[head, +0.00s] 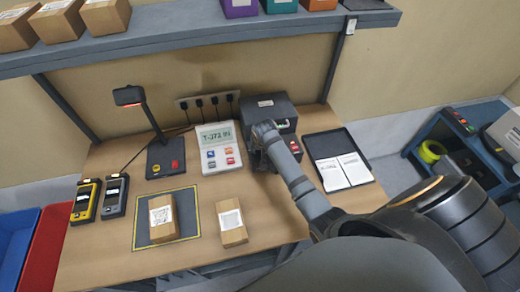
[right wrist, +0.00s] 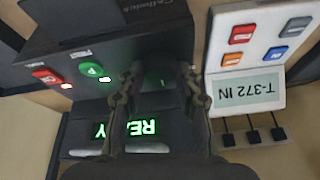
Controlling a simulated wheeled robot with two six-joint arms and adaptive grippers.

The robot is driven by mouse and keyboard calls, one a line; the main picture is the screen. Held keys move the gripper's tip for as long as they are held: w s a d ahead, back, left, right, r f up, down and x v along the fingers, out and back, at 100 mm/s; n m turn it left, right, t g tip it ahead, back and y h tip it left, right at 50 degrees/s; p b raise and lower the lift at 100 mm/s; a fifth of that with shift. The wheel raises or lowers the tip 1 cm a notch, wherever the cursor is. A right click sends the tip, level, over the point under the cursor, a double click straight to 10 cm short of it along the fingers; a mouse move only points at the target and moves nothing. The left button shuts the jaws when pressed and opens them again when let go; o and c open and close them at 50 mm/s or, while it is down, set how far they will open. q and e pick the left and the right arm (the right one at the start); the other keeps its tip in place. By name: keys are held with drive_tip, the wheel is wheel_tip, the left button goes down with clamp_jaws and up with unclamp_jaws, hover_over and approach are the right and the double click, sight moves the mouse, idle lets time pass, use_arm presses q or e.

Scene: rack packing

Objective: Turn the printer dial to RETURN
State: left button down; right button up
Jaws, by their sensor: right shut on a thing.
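The label printer (head: 272,104) is a dark box at the back of the desk, right of the white keypad display. In the right wrist view the printer (right wrist: 110,40) appears upside down, with a lit READY screen (right wrist: 128,128), a green button (right wrist: 92,69) and a red button (right wrist: 45,75). My right gripper (right wrist: 160,82) is at the printer's front face, its two fingers shut on the dial, which they mostly hide. The dial's setting cannot be read. In the head view the right gripper (head: 258,150) is partly hidden by my arm. My left gripper is not in view.
The keypad display (head: 218,146) reads T-372 IN. A scanner stand (head: 164,157), two handheld devices (head: 101,198), two cartons (head: 163,218) (head: 231,222) and a black tray with papers (head: 337,160) are on the desk. A shelf (head: 190,50) with boxes runs above.

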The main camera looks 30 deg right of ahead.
drive_tip(key=shift+r, duration=0.1)
drive_tip(key=o, duration=1.1)
drive_tip(key=shift+o, duration=0.2)
drive_tip(key=v, duration=1.2)
